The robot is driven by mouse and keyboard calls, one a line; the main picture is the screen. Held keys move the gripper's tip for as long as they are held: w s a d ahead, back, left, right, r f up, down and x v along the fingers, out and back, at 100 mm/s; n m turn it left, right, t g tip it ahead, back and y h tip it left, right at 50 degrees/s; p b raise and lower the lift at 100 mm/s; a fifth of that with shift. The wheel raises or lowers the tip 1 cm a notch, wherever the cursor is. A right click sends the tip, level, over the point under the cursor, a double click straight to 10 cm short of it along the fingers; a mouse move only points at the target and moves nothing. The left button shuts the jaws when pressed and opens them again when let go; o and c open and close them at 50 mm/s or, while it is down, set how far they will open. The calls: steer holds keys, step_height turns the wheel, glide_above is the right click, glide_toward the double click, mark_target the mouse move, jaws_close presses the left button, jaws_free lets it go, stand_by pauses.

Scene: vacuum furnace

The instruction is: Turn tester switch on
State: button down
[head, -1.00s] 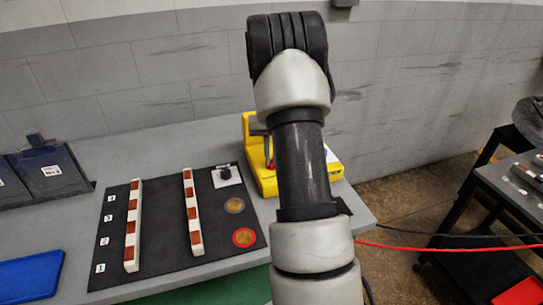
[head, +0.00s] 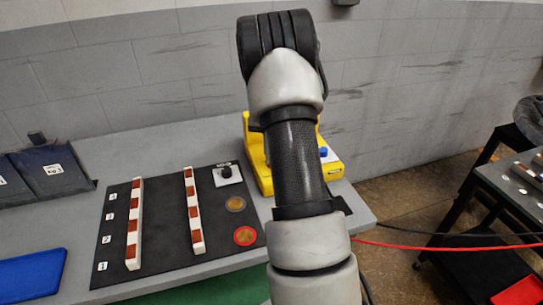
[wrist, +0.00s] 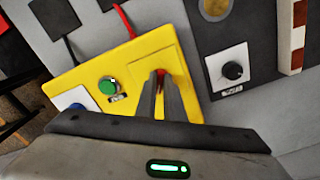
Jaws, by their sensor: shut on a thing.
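The yellow tester (head: 262,180) stands on the bench against the wall, partly hidden behind my arm. It fills the middle of the wrist view (wrist: 85,62). A small red switch (wrist: 159,73) shows at the tips of my gripper (wrist: 160,82). My gripper's two fingers are close together, shut on the red switch, which is mostly hidden between them. My gripper is hidden behind my arm in the head view. The tester also has a green button (wrist: 108,85) and a blue button (head: 323,152).
Left of the tester lies a black mat (head: 160,228) with two striped bars, two discs and a panel with a black knob (head: 226,171). A red cable (head: 440,246) runs from the bench to a dark cart (head: 500,180) on the right.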

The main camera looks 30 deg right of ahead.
steer(key=c, duration=1.9)
jaws_free()
steer(key=shift+o, duration=0.2)
step_height(320, 180, up, 18)
steer(key=p, duration=0.1)
steer(key=shift+f, duration=0.25)
